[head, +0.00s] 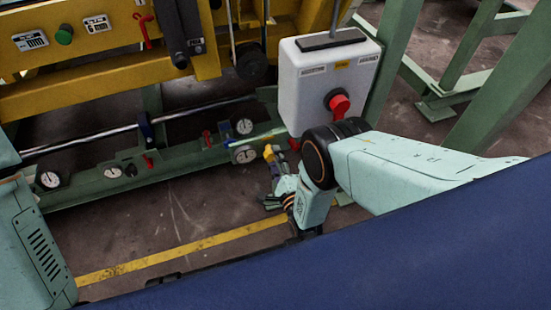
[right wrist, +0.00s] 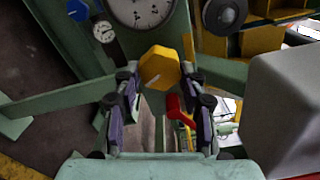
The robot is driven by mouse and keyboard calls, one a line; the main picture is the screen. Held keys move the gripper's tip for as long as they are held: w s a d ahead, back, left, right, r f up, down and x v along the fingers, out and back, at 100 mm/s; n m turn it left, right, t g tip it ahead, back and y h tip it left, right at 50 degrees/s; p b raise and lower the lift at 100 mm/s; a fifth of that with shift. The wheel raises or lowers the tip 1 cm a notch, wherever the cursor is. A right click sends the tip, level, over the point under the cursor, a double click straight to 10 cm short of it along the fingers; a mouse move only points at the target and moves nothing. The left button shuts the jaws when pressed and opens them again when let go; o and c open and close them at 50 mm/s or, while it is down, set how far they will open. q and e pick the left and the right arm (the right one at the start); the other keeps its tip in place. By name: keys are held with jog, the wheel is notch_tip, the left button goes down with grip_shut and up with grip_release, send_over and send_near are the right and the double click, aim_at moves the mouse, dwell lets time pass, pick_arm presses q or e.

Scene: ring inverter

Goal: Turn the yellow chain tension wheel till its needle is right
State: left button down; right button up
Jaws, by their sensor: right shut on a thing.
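The yellow chain tension wheel (right wrist: 160,66) is a chunky faceted knob with a pale mark on its face. It sits between the two fingertips of my right gripper (right wrist: 159,78) in the right wrist view, and the gripper is shut on it. In the head view the wheel (head: 268,153) shows small at the tip of my right gripper (head: 276,163). A white dial gauge (right wrist: 140,8) stands just above the wheel in the wrist view, its top cut off. The gauge beside the wheel in the head view (head: 244,154) is too small to read the needle. My left gripper is not in view.
A grey box with a red knob (head: 339,104) stands close above my right arm. More gauges (head: 51,179) line the green beam. The floor by the yellow line (head: 180,255) is clear.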

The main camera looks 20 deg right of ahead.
jog(key=m, duration=0.5)
jog(key=shift+f, duration=0.15)
jog(key=shift+m, duration=0.3)
dwell(0.3)
jog(key=o, duration=1.2)
jog(key=shift+c, duration=0.2)
jog(key=s, duration=0.7)
jog(key=shift+s, duration=0.25)
jog(key=shift+d, duration=0.1)
